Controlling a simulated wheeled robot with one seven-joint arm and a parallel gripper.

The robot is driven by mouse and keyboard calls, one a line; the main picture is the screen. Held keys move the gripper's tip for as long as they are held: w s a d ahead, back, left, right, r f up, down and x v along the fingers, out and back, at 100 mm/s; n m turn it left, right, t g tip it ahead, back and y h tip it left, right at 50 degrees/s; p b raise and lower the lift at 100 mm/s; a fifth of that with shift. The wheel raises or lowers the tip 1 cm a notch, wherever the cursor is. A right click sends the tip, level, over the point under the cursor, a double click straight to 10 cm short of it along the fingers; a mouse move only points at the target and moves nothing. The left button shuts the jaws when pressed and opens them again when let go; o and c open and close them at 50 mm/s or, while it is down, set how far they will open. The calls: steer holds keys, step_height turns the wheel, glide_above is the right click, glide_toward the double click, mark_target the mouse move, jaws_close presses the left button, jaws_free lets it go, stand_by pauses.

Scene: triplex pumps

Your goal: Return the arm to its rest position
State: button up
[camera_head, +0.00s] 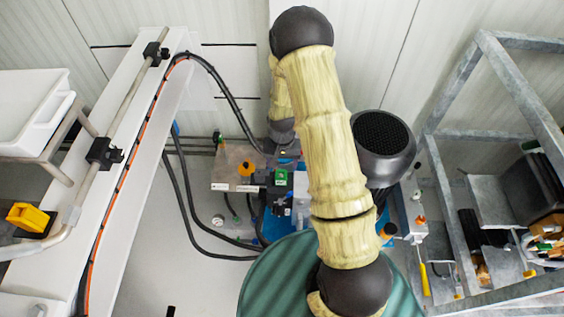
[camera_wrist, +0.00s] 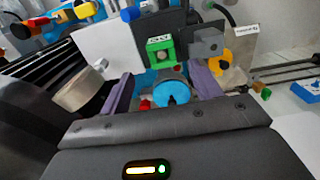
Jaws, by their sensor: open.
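My arm, in a pale yellow ribbed sleeve with dark joints, fills the middle of the head view. It rises to a dark elbow at the top and bends down behind itself toward the pump equipment (camera_head: 237,165). My gripper (camera_wrist: 162,84) shows in the wrist view as two purple fingers spread apart, with its dark body below. A blue rounded part (camera_wrist: 172,93) appears between the fingers; I cannot tell whether either finger touches it. A green block (camera_wrist: 161,49) with a round centre lies just beyond. In the head view the fingers are mostly hidden.
A white beam (camera_head: 130,150) with a pipe and cables runs along the left, beside a white tray (camera_head: 30,105). A dark round motor housing (camera_head: 383,148) stands close to the right of my arm. A grey metal frame (camera_head: 460,90) with shelves stands farther right. Black hoses (camera_head: 185,200) loop left of the pump.

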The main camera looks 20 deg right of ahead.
stand_by(0.6)
steer(key=shift+r, duration=0.35)
steer(key=s+r+n+t+p, duration=0.1)
steer(key=s+r+p, duration=0.3)
steer(key=r, duration=1.1)
steer(key=s+r+n+t+p, duration=0.1)
steer(key=s+r+p, duration=0.3)
steer(key=s+r, duration=0.6)
step_height(320, 180, up, 6)
steer(key=shift+s+a+f+n+t, duration=0.1)
steer(key=shift+s+a+n+t, duration=0.15)
steer(key=shift+n, duration=0.55)
steer(key=shift+w, duration=0.15)
